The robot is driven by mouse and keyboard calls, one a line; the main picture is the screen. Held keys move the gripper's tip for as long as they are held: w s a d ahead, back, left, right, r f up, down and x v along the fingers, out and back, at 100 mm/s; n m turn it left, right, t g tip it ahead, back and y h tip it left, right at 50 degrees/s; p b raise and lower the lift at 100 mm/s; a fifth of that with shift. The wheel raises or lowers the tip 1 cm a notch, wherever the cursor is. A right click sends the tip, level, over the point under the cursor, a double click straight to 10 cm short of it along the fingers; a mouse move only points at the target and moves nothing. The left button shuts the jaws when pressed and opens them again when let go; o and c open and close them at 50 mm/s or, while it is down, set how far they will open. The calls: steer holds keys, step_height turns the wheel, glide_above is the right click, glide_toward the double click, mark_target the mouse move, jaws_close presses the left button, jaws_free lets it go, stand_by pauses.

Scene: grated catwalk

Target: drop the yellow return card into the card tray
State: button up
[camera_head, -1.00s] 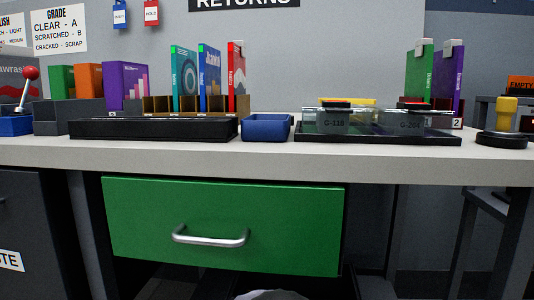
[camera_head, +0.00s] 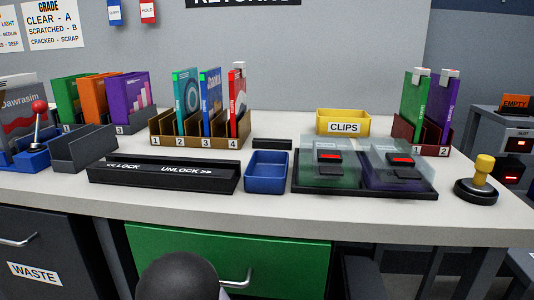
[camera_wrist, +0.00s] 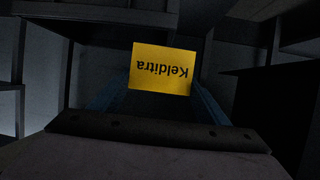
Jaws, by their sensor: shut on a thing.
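In the head view the card and my gripper are not visible. A small blue open tray (camera_head: 267,184), probably the card tray, stands mid-counter near the front edge, and looks empty. My gripper is apart from it, in a dark space.
Left of the blue tray lies a black lock/unlock bar (camera_head: 163,178); right of it, a black tray (camera_head: 365,190) holds two clear cases. A yellow clips bin (camera_head: 343,122) and brown slotted rack (camera_head: 200,140) stand behind. The green drawer (camera_head: 228,250) below looks shut.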

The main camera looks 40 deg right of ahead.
steer(key=s+a+r+p, duration=0.4)
steer(key=s+r+p, duration=0.2)
steer(key=r+p, duration=0.1)
steer(key=w+a+r+n+t+y+b, duration=0.1)
steer(key=w+a+r+n+t+y, duration=0.15)
steer(key=a, duration=0.55)
steer(key=w+a+r+n+t+y+b, duration=0.1)
steer(key=w+a+r+n+t+y, duration=0.2)
steer(key=a, duration=0.6)
steer(key=s+a+r+n+y+p, duration=0.1)
steer(key=a+r+n+y+p, duration=0.15)
steer(key=r+p, duration=1.05)
steer(key=s+a+r+n+y+p, duration=0.1)
steer(key=a+r+p, duration=0.2)
steer(key=r+p, duration=1)
steer(key=d+r+m+g+h+p, duration=0.2)
steer(key=d+r+m+h+p, duration=0.2)
steer(key=d+r+p, duration=1.05)
steer(key=s+d+r+m+g+h+p, duration=0.1)
steer(key=s+d+m+g+h+p, duration=0.1)
steer(key=d, duration=0.5)
steer(key=s+d+r+m+g+h+p, duration=0.1)
steer(key=s+d+m+g+h+p, duration=0.1)
steer(key=d+m+g, duration=0.4)
steer(key=s+d+r+m+g+h+p, duration=0.1)
steer(key=d+m+g+h+p, duration=0.3)
steer(key=d, duration=0.6)
steer(key=shift+s+m+p, duration=0.45)
steer(key=shift+s+m, duration=0.05)
steer(key=shift+m, duration=0.1)
